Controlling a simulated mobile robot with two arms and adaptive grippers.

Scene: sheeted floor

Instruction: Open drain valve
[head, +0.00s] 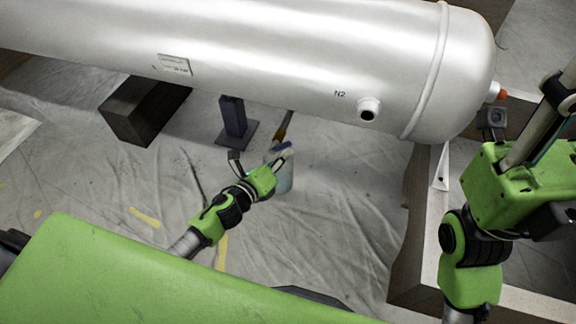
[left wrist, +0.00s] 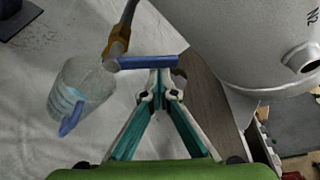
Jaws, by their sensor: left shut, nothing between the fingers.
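The drain valve has a brass body (left wrist: 117,42) and a blue lever handle (left wrist: 150,62) pointing right in the left wrist view. Its brass part (head: 282,131) also shows below the tank in the head view. My left gripper (left wrist: 160,88) is shut and empty, its fingertips together just beside the blue handle; I cannot tell whether they touch it. In the head view, my left gripper (head: 280,160) is beneath the valve and partly covers it. A clear container (left wrist: 84,88) with a blue handle stands below the valve outlet.
The large silver tank (head: 250,55) lies overhead on dark blocks (head: 145,110). A grey support post (head: 233,117) stands left of the valve. A wooden frame (head: 415,240) is at the right. The sheeted floor (head: 345,220) between is clear.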

